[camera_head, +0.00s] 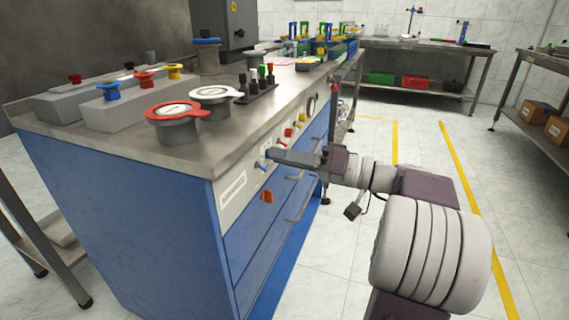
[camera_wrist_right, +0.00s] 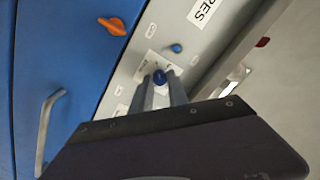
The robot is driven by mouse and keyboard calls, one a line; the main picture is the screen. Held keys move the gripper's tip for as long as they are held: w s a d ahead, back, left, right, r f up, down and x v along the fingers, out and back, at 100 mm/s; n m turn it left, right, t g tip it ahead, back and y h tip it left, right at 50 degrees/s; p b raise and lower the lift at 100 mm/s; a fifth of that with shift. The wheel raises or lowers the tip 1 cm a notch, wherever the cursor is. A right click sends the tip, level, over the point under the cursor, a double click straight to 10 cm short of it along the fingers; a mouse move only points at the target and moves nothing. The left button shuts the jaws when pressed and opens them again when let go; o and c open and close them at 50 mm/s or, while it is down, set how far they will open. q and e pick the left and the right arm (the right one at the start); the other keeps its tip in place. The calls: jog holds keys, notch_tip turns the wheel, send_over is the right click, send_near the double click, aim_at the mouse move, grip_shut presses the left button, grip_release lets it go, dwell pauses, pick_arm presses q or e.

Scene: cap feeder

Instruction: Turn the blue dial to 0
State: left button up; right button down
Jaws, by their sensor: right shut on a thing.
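The blue dial (camera_wrist_right: 160,77) shows in the right wrist view as a rounded blue knob on the cabinet's grey front panel, over a small white marked plate (camera_wrist_right: 150,66). The marks are too small to read, so its setting cannot be told. My right gripper (camera_wrist_right: 161,92) has its fingers on either side of the dial and is shut on it. In the head view the right gripper (camera_head: 271,155) reaches the panel from the right and hides the dial. My left gripper is not in view.
A second small blue knob (camera_wrist_right: 176,48) sits beside the dial. Red-handled (camera_head: 172,112) and white-handled (camera_head: 215,94) round fixtures stand on the bench top. The floor to the right is largely clear.

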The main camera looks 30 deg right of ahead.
dwell(0.4)
jog(key=c, duration=1.3)
grip_release()
jog(key=p+v, duration=0.3)
jog(key=v, duration=0.6)
jog(key=shift+s+p, duration=0.1)
jog(key=shift+p, duration=0.3)
